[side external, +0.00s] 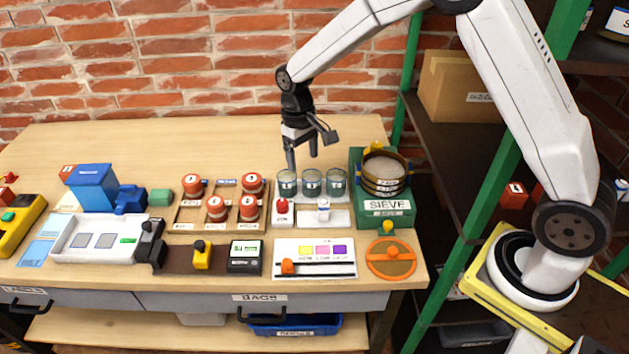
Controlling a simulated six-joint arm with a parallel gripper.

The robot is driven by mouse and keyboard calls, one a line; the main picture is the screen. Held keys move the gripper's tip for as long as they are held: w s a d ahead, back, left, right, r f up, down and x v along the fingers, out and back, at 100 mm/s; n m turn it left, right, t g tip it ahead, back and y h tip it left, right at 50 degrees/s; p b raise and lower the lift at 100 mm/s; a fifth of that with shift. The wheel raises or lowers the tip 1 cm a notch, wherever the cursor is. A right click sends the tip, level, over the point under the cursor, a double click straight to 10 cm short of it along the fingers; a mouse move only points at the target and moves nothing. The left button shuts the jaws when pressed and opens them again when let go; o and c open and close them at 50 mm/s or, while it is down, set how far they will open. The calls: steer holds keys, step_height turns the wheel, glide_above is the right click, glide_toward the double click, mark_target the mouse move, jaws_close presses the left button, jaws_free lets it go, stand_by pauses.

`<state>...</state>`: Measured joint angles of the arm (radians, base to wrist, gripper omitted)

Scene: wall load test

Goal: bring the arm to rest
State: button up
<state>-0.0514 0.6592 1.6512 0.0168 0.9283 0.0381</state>
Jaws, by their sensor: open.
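My gripper (302,162) hangs from my white arm, pointing down above the rear of the wooden bench. Its fingers are apart with nothing between them. It is just behind a row of three glass jars (312,182). From this angle I cannot tell exactly how high the fingertips are above the bench top.
A green sieve unit (392,206) with stacked dark rings stands right of the jars. Red-topped containers (216,208) sit in a wooden rack to the left. A white tray (72,252) and a blue block (92,186) are farther left. The bench's rear left (150,145) is clear.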

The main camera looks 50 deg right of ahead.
steer(key=s+d+r+t, duration=0.1)
steer(key=s+t, duration=0.1)
steer(key=s, duration=0.7)
steer(key=s+d+r+t, duration=0.1)
steer(key=s, duration=0.9)
steer(key=shift+d+r+t, duration=0.3)
steer(key=shift+d+t, duration=0.05)
steer(key=shift+t, duration=0.05)
